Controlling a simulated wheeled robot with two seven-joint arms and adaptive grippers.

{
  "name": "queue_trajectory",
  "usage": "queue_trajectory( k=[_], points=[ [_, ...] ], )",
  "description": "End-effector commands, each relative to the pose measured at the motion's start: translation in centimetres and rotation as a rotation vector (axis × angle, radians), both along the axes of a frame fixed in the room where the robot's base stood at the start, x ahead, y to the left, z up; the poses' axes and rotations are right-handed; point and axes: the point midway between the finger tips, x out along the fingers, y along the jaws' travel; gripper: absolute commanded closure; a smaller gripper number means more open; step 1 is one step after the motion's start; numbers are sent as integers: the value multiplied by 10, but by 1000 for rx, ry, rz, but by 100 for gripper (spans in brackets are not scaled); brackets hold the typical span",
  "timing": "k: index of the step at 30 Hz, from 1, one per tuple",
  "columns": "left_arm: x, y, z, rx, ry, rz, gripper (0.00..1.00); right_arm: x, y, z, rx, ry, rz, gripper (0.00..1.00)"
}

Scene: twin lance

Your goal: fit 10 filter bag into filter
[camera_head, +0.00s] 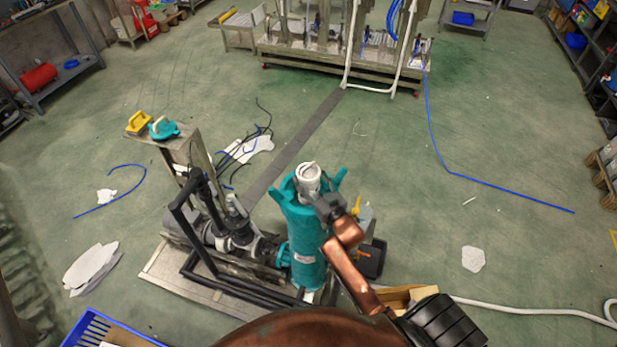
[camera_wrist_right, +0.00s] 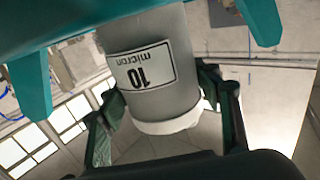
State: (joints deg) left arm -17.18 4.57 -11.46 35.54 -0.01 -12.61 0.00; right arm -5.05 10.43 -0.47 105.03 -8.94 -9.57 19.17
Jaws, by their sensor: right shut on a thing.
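The teal filter housing (camera_head: 303,235) stands upright on the pump skid, with lugs around its rim. The filter bag (camera_head: 308,175) shows as a white ring at the housing's mouth. In the right wrist view the bag (camera_wrist_right: 150,95) is a grey cylinder with a white end and an upside-down "10 micron" label. My right gripper (camera_head: 322,207) is shut on the bag, with dark fingers on both sides of it (camera_wrist_right: 165,110). The housing's teal rim and lugs (camera_wrist_right: 33,85) are close by. How deep the bag sits is hidden. My left gripper is out of view.
A teal lid (camera_head: 163,128) and a yellow object (camera_head: 137,122) lie on a small stand to the left. Black pump pipes (camera_head: 215,230) stand beside the housing. A blue crate (camera_head: 95,328) is at the lower left. The floor to the right is mostly clear.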

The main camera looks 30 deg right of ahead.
Motion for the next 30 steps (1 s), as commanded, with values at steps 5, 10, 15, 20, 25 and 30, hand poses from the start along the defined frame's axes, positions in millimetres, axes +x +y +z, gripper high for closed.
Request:
queue_trajectory(
  k=[5,10,15,20,25,30],
  points=[
    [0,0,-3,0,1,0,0,0,0,-5,0,-1,0,83],
    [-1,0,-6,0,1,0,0,0,0,-9,0,-1,0,83],
    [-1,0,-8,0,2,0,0,0,0,-13,1,-2,0,83],
    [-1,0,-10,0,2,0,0,0,0,-16,1,-2,0,83],
    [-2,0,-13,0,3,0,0,0,0,-20,1,-2,0,83],
    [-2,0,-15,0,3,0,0,0,0,-24,1,-1,0,83]
  ],
)
